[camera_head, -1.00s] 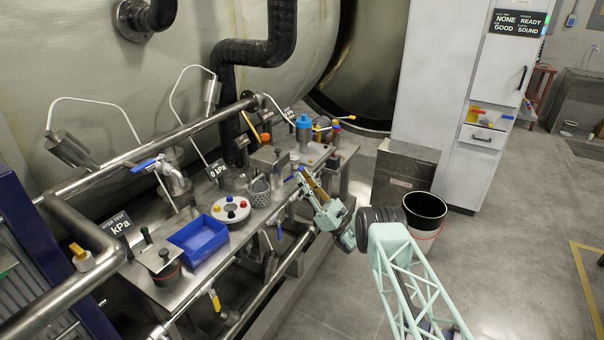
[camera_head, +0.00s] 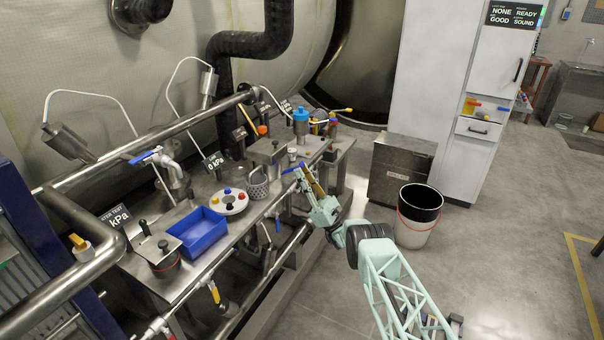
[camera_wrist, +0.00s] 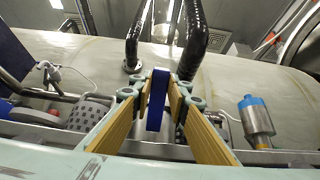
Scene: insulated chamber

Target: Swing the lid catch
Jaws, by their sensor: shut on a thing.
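My gripper (camera_head: 308,179) is at the front edge of the steel bench (camera_head: 205,195), pointing towards the chamber. In the wrist view its two tan-padded fingers (camera_wrist: 163,108) stand on either side of an upright blue lever (camera_wrist: 156,100) and are shut on it. In the head view the blue lever (camera_head: 293,168) shows as a small bar at the fingertips. It lies close to the steel box (camera_head: 267,150) with an orange-knobbed part. I cannot tell which lid the lever belongs to, and its mount is hidden.
A perforated basket (camera_head: 258,187), a white disc with coloured knobs (camera_head: 229,207) and a blue tray (camera_head: 198,238) sit left of my gripper. A blue-topped cylinder (camera_head: 300,121) stands behind it.

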